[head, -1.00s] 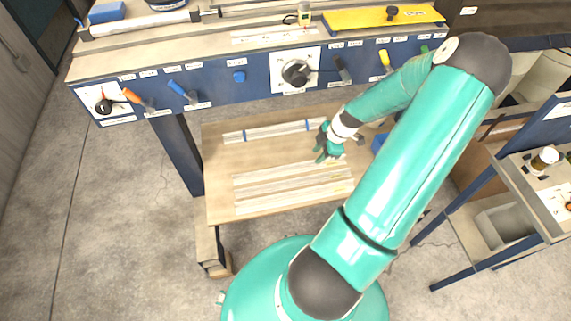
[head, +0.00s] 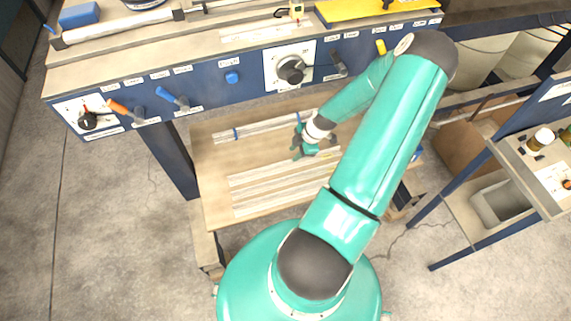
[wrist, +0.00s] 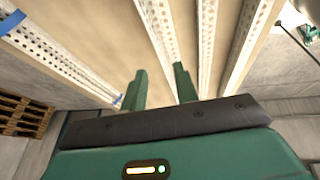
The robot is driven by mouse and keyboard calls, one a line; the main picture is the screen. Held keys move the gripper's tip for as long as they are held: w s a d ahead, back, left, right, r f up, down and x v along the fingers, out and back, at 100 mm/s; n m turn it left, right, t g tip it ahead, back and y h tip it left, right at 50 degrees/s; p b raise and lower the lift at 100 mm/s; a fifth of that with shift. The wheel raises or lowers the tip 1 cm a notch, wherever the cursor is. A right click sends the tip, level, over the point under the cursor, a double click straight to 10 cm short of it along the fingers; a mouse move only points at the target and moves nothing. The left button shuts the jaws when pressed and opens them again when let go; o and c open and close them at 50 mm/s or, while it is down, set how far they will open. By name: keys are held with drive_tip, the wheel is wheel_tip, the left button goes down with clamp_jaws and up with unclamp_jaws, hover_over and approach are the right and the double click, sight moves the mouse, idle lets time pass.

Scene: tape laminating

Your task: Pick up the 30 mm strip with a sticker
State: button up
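Several pale perforated strips lie side by side on a wooden board. One strip (head: 265,127) at the back carries blue bands, and it shows at the left of the wrist view (wrist: 60,58). Other strips (head: 280,176) lie nearer the front, and one (wrist: 160,28) shows ahead of my fingers in the wrist view. I cannot read widths or make out a sticker, so I cannot tell which is the 30 mm strip. My gripper (head: 303,150) is over the board between the banded strip and the front strips. Its green fingers (wrist: 160,88) are apart with nothing held between them.
A blue-fronted machine table (head: 200,85) with knobs and levers stands behind and above the board. A side cart (head: 510,170) with bottles and a grey bin stands to the right. Bare floor (head: 100,200) lies to the left.

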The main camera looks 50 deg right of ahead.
sight(287, 161)
drive_tip(key=shift+x, duration=3.2)
drive_tip(key=shift+a+r, duration=0.1)
drive_tip(key=shift+a, duration=0.05)
clamp_jaws()
